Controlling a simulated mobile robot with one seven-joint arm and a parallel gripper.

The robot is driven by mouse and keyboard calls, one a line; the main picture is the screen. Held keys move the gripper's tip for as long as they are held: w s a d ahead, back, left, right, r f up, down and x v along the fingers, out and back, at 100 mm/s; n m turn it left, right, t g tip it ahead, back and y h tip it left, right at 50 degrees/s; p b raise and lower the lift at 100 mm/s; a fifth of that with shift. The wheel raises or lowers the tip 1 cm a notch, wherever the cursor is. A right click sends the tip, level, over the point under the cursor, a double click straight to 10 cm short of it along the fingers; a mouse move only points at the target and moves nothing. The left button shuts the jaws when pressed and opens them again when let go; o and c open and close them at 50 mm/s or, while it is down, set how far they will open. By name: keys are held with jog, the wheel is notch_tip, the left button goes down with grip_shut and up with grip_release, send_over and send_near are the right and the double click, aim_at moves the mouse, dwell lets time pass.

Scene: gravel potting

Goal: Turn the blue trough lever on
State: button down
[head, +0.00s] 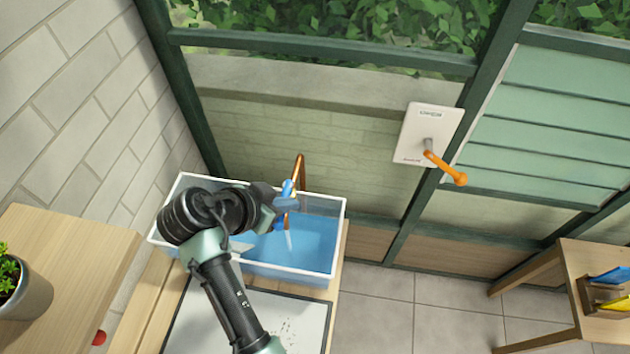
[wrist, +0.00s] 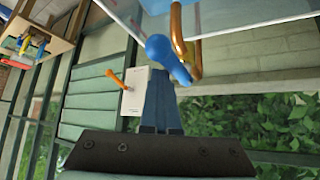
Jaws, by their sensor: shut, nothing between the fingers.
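The blue trough lever (head: 287,187) sits on the copper tap (head: 300,165) above the white-rimmed trough (head: 335,237), which holds blue water. In the wrist view the lever (wrist: 165,58) has a rounded end and lies just beyond my fingertips, beside the copper pipe (wrist: 179,25). My gripper (head: 276,205) is at the tap, with its fingers shut and empty. In the wrist view the shut fingers (wrist: 160,88) point at the lever; whether they touch it I cannot tell. A pale streak like running water shows below the tap. My gripper partly hides the tap.
A white wall plate (head: 413,130) with an orange lever (head: 447,168) is on the window frame at the right. A potted plant (head: 25,295) stands on a wooden bench at the left. A wooden table (head: 570,262) with coloured items is at the far right. The tiled floor between is clear.

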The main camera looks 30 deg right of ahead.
jog(key=shift+w+a, duration=0.25)
jog(key=shift+a, duration=0.1)
